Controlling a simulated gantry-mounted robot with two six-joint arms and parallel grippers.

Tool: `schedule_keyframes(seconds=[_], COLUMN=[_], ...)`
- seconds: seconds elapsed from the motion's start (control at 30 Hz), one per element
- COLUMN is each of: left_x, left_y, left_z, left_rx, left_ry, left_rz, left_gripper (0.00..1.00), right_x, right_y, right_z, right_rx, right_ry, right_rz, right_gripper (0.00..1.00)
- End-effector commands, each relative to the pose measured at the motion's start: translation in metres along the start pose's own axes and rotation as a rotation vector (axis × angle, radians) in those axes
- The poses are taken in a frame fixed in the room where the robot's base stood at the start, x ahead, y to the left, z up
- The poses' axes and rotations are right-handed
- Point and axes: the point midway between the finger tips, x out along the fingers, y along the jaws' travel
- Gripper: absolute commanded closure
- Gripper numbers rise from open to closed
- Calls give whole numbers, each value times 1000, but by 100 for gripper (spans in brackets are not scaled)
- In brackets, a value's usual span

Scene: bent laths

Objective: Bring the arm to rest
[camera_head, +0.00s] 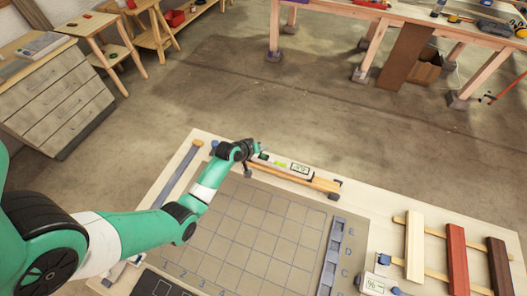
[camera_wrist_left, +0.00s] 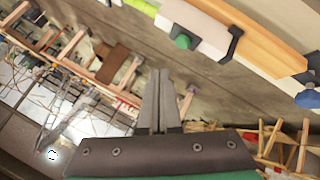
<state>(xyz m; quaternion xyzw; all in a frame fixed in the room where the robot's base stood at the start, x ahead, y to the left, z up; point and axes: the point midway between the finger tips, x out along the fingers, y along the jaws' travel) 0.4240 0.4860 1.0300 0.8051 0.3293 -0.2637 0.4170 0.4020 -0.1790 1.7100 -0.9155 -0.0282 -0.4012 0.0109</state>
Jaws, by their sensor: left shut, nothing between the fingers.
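My left gripper (camera_head: 258,148) is at the back edge of the work table (camera_head: 215,140), beside the left end of a white digital level (camera_head: 290,167). In the left wrist view its two grey fingers (camera_wrist_left: 160,78) are closed together with nothing between them. The level shows there too (camera_wrist_left: 205,25), apart from the fingertips, with a wooden lath (camera_wrist_left: 262,45) along it and a black bracket. In the head view that lath (camera_head: 310,180) lies in front of the level. My right gripper is not in view.
A numbered grid board (camera_head: 265,225) fills the table's middle. Pale (camera_head: 414,245), red (camera_head: 457,258) and dark brown (camera_head: 499,266) laths lie across rails at the right. A second digital gauge (camera_head: 378,284) sits at the front. Open floor (camera_head: 290,100) lies behind the table.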

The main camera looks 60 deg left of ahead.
Motion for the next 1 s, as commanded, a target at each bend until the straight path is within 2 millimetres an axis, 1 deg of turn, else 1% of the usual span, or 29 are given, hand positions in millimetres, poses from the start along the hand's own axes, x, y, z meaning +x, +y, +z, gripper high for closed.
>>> schedule_keyframes(seconds=[0.03, 0.2, 0.73, 0.8, 0.87, 0.93, 0.97, 1.0], left_x=[-9, -18, -16, -17, -20, -25, -28, -34], left_y=[6, 13, 12, 15, 27, 57, 75, 102], left_z=[-6, -13, -12, -11, -9, -10, -12, -16], left_rx=[0, 0, 0, 4, 19, 51, 69, 95], left_ry=[0, 0, 0, -3, -10, -14, -14, -6], left_rz=[0, 0, 0, 3, 16, 51, 73, 109], left_gripper=[100, 100, 100, 100, 100, 100, 100, 100], right_x=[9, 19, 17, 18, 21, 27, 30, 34], right_y=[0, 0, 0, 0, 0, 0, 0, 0], right_z=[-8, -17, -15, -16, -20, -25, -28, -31], right_rx=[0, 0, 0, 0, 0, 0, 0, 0], right_ry=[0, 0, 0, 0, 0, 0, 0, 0], right_rz=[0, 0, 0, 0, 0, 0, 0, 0], right_gripper=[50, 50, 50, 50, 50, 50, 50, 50])
